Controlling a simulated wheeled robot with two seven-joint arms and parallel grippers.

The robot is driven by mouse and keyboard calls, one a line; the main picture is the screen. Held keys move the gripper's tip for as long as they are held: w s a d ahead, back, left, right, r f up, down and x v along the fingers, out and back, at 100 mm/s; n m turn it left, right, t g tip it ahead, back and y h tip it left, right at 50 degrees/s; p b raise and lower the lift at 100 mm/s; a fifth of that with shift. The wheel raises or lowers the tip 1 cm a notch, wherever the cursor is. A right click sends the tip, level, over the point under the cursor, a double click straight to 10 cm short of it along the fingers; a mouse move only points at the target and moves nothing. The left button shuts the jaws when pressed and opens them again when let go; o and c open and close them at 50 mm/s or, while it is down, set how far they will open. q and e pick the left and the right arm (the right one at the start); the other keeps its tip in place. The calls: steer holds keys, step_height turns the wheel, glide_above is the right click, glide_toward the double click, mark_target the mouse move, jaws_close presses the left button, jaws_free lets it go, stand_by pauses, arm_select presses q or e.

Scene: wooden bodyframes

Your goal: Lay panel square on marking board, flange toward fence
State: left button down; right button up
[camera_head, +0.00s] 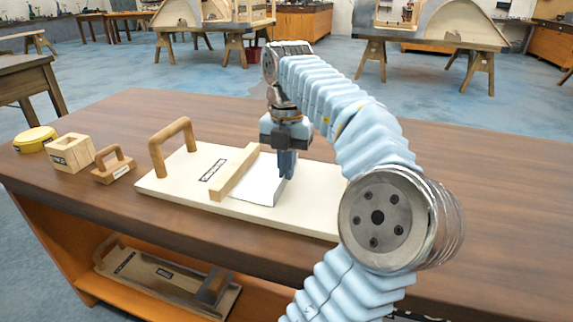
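The pale marking board (318,205) lies flat on the table, with a wooden loop handle (172,145) at its left end. A wooden bar, the fence (236,172), stands across it. The white panel (252,184) lies on the board just right of the fence; its left edge is close to the bar, and I cannot tell whether they touch. My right gripper is not in view.
Left on the brown table (130,222) are a yellow round tin (35,140), a hollow wooden block (71,153) and a small handled wooden block (114,166). The table's front edge is clear.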

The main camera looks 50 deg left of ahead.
arm_select(q)
steer(key=c, duration=1.4)
jaws_free()
steer(key=shift+r, duration=6.1)
